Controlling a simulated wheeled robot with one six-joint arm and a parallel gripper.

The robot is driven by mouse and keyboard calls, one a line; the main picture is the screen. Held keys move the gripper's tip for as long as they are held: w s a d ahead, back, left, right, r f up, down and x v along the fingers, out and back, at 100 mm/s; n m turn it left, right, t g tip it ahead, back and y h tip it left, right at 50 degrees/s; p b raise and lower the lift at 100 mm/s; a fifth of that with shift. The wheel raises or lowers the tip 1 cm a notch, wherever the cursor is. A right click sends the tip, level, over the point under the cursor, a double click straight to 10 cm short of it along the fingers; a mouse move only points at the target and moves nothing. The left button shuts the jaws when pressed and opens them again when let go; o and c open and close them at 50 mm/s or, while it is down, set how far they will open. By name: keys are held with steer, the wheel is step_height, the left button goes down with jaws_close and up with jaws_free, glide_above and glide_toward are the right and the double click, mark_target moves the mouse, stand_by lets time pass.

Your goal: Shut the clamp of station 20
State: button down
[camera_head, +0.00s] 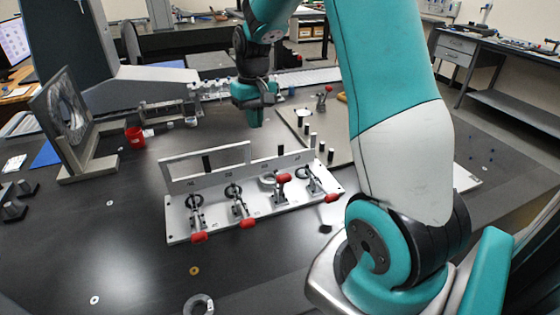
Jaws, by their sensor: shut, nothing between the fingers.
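A pale fixture plate (222,219) lies on the dark table with a row of several toggle clamps with red handles. The handles of the left clamp (199,237), second clamp (247,223) and right clamp (331,198) reach low toward the plate's front edge. The third clamp's handle (283,178) sits higher and further back. Station numbers on the plate are too small to read, so I cannot tell which clamp is station 20. My gripper (255,122) is shut and empty, pointing down behind the fixture's back rail, apart from the clamps.
A raised rail (205,163) runs along the fixture's back. Behind it, another plate (338,142) carries a red-handled clamp (327,90) and dark pins. A red cup (135,137) and a framed disc (68,120) stand left. The table in front is mostly clear, with small rings.

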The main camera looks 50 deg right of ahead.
steer(key=d+f+m, duration=0.2)
steer(key=d+f, duration=0.1)
steer(key=d, duration=0.4)
steer(key=p, duration=0.2)
glide_toward(282, 183)
steer(key=w+d+f, duration=0.3)
steer(key=w, duration=0.2)
steer(key=shift+g, duration=0.3)
steer(key=shift+s+a+f, duration=0.3)
steer(key=shift+s+f, duration=0.35)
steer(key=shift+f, duration=0.1)
steer(key=shift+s+a+f, duration=0.35)
steer(key=shift+s+f, duration=0.25)
steer(key=shift+f, duration=0.2)
